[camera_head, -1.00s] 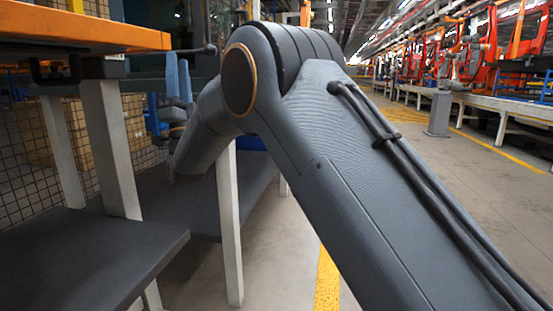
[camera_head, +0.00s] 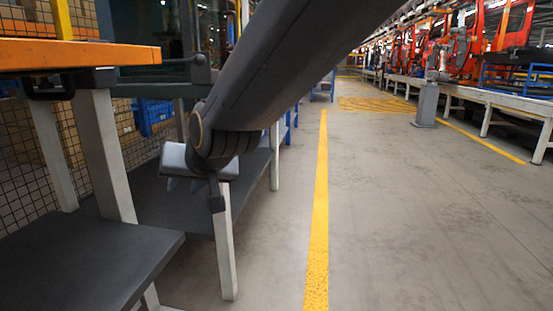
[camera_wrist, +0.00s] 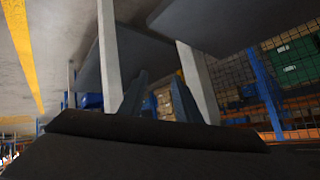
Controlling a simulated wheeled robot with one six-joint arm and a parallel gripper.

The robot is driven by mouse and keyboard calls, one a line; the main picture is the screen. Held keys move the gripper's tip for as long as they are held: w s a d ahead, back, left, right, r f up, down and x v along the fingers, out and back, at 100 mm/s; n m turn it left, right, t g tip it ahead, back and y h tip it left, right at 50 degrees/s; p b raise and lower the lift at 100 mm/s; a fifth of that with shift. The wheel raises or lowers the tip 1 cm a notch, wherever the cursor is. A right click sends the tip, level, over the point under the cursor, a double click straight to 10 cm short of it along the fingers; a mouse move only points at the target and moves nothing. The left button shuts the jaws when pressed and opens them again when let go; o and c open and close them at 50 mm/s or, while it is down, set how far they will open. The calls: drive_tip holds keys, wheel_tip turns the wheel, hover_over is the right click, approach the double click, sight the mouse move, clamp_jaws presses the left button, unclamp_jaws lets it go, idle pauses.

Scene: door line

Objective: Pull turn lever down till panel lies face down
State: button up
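A panel in a grey frame (camera_head: 150,72) stands upright behind the orange bench in the head view, partly hidden by my arm. A dark stubby part (camera_head: 200,68) at its lower right corner may be the turn lever, but I cannot tell. My gripper (camera_head: 182,186) hangs low, left of and below my arm's wrist, over the dark lower shelf and below the panel. In the wrist view its two fingers (camera_wrist: 158,90) stand apart with nothing between them. I cannot make out the lever in the wrist view.
An orange bench top (camera_head: 80,54) on white legs stands at left, with a dark lower shelf (camera_head: 80,265) jutting forward. A mesh fence (camera_head: 20,150) and blue bins (camera_head: 152,115) lie behind.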

drive_tip(key=s+d+f+n+g+h+p, duration=0.1)
drive_tip(key=s+d+f+g+h, duration=0.15)
drive_tip(key=s+d, duration=0.5)
drive_tip(key=s+d+f+n+g+h, duration=0.1)
drive_tip(key=s+d+f+g, duration=0.3)
drive_tip(key=s, duration=0.6)
drive_tip(key=s+d+f+n+g+h+p, duration=0.1)
drive_tip(key=s+d+f, duration=0.1)
drive_tip(key=s+d, duration=0.6)
drive_tip(key=d+r+m+p, duration=0.2)
drive_tip(key=d+r+p, duration=0.4)
drive_tip(key=r+p, duration=0.3)
drive_tip(key=d+r+m+h+p, duration=0.1)
drive_tip(key=d+r+p, duration=0.6)
drive_tip(key=p, duration=0.9)
drive_tip(key=d+r+m+h+p, duration=0.1)
drive_tip(key=d+r+m+p, duration=0.2)
drive_tip(key=r+p, duration=0.9)
drive_tip(key=s+d+r, duration=0.1)
drive_tip(key=d, duration=0.2)
drive_tip(key=shift+d+m+p, duration=0.15)
drive_tip(key=shift+m+p, duration=0.25)
drive_tip(key=shift+r, duration=0.1)
